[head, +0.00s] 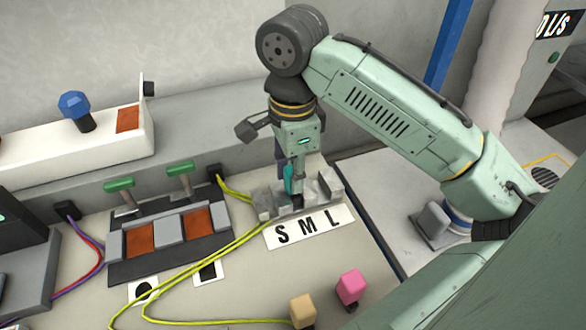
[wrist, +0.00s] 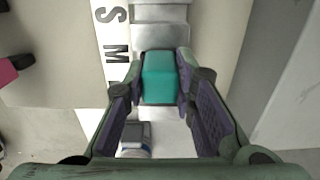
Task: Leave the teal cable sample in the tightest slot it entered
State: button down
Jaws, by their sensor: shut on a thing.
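The teal cable sample (wrist: 160,78) is clamped between my two fingertips in the wrist view. It also shows as a teal sliver (head: 288,179) in the head view. My gripper (head: 291,188) points down over the grey slot block (head: 264,204), which stands behind a white label strip (head: 309,228) reading S M L. The block also shows in the wrist view (wrist: 161,14), above and below the sample. The sample is around the middle of the block, near the M. Its lower end is hidden, so I cannot tell whether it sits in a slot or above it.
Yellow cables (head: 214,256) curve across the bench left of the label. A pink connector (head: 351,286) and a tan connector (head: 302,309) stand at the front. A panel with green-handled levers (head: 179,168) lies to the left. A wall rises close behind the block.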

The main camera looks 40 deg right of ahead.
jog(key=c, duration=1.2)
grip_release()
jog(key=shift+c, duration=0.2)
notch_tip(320, 180, up, 12)
